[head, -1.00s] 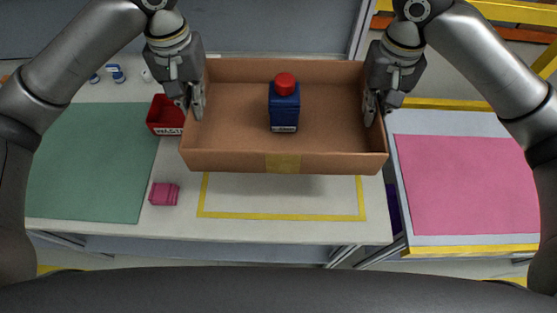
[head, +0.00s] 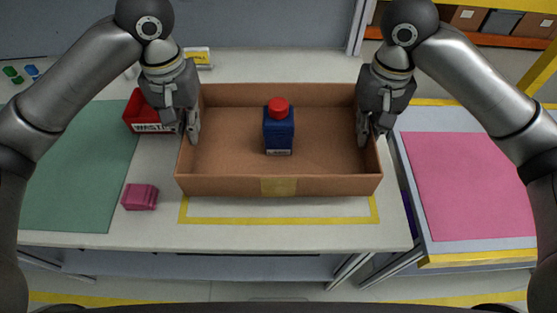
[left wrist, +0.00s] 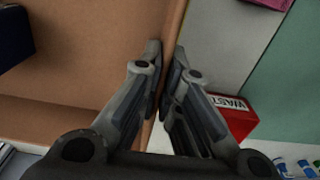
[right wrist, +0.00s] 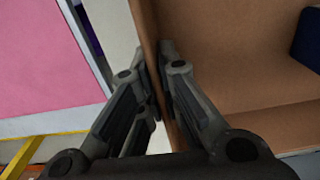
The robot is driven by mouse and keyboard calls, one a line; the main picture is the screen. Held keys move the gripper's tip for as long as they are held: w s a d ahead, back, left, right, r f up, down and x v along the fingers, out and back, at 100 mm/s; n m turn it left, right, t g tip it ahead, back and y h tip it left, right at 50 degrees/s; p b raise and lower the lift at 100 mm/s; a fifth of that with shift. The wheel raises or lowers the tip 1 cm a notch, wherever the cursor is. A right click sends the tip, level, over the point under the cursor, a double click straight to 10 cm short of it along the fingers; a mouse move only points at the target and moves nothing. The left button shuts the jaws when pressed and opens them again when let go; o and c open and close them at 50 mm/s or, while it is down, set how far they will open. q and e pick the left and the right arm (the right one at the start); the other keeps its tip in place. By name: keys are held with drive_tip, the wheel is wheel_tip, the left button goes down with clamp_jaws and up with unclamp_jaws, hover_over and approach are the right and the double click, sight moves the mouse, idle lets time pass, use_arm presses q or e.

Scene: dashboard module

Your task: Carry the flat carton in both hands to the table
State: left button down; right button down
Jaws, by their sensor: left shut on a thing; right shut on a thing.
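The flat carton (head: 230,186) is an open brown box with a tape strip on its near wall. It is level over the white table (head: 90,240), above a yellow-outlined rectangle (head: 278,221); I cannot tell whether it touches the tabletop. A dark blue bottle with a red cap (head: 279,130) stands upright inside. My left gripper (head: 190,130) is shut on the carton's left wall, which shows between its fingers in the left wrist view (left wrist: 163,75). My right gripper (head: 368,132) is shut on the right wall, also seen in the right wrist view (right wrist: 158,75).
A red waste bin (head: 150,118) stands close to the carton's left side. A magenta block (head: 140,197) lies left of the outline, near a green mat (head: 80,165). A pink mat (head: 465,185) lies on a separate surface at right, across a gap.

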use_arm(q)
drive_tip(key=shift+a+f, duration=0.1)
drive_tip(key=shift+f, duration=0.15)
use_arm(e)
drive_tip(key=shift+d+f, duration=0.1)
drive_tip(key=shift+f, duration=0.1)
